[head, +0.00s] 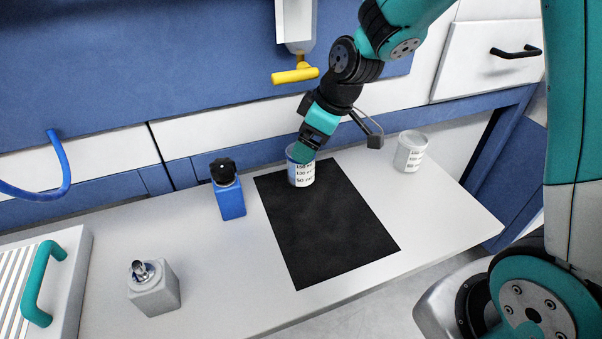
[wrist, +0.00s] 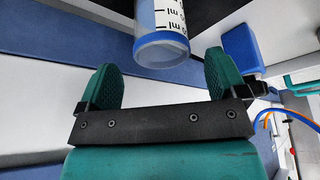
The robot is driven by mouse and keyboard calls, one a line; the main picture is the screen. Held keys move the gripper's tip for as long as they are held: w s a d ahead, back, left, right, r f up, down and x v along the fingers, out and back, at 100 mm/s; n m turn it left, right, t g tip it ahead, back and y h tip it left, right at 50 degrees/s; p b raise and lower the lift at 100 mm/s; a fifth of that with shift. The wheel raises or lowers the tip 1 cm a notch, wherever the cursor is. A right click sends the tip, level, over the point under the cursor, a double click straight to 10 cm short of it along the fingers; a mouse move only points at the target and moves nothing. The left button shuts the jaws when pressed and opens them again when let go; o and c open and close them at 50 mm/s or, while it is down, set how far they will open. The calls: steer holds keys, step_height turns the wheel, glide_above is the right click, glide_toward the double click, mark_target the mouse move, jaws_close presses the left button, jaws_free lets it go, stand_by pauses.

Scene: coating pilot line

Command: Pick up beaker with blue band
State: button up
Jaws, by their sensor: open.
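The beaker with the blue band (head: 302,177) stands on the far end of a black mat (head: 325,225). It is clear, with a blue band at the rim and a white label with ml marks. My gripper (head: 303,153) is just above it and hides part of its rim. In the wrist view the beaker (wrist: 164,48) shows between and slightly beyond the two green fingertips of my gripper (wrist: 163,68). The fingers are apart, with a gap on both sides of the beaker. I see no contact.
Another clear beaker (head: 410,153) stands to the right without a blue band. A blue bottle with a black cap (head: 229,196) stands left of the mat. A grey square bottle (head: 154,289) and a teal-handled box (head: 45,275) are at the left. The right front of the bench is clear.

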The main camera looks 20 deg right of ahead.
steer(key=x, duration=0.6)
steer(key=shift+r, duration=0.1)
steer(key=c, duration=1)
